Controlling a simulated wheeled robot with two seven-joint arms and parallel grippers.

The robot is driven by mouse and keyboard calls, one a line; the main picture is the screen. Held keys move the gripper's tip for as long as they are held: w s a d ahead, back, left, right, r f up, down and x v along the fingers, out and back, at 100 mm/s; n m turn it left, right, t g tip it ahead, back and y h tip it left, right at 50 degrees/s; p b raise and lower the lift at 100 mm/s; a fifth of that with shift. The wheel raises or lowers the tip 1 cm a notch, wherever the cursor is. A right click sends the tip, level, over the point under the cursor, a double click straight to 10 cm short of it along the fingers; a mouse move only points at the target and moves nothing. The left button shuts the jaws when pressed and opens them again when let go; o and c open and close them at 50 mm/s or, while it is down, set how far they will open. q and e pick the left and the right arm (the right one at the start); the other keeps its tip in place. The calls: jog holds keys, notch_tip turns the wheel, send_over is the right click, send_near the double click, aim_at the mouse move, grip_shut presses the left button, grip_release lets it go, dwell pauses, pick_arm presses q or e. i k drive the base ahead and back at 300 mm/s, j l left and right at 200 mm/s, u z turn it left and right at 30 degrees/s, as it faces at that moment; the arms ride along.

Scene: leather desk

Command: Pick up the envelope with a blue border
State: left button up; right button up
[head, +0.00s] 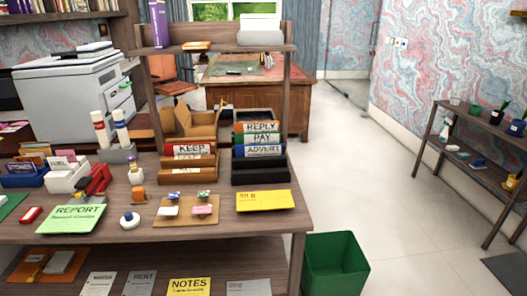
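I cannot make out an envelope with a blue border for certain. Several small cards or envelopes stand in a dark blue holder (22,181) and a white holder (70,179) at the left of the desk (230,229), too small to read their borders. Stacked trays labelled REPLY, PAY and ADVERT (259,151) stand at the desk's right rear. Neither of my grippers is in view.
A green REPORT folder (72,219), a yellow folder (265,200) and a brown board (186,211) with small items lie on the desk. KEEP-labelled trays (189,149) stand behind. A green bin (335,264) is beside the desk; the floor (400,200) to the right is clear.

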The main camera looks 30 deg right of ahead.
aim_at(242, 150)
jog(key=i+l, duration=0.15)
jog(key=l, duration=0.2)
jog(key=i+l, duration=0.15)
jog(key=l, duration=0.2)
jog(key=i+l+u, duration=0.1)
jog(key=l, duration=0.3)
jog(key=i+l, duration=0.2)
jog(key=l, duration=0.15)
jog(key=i+l+u, duration=0.1)
jog(key=l, duration=0.25)
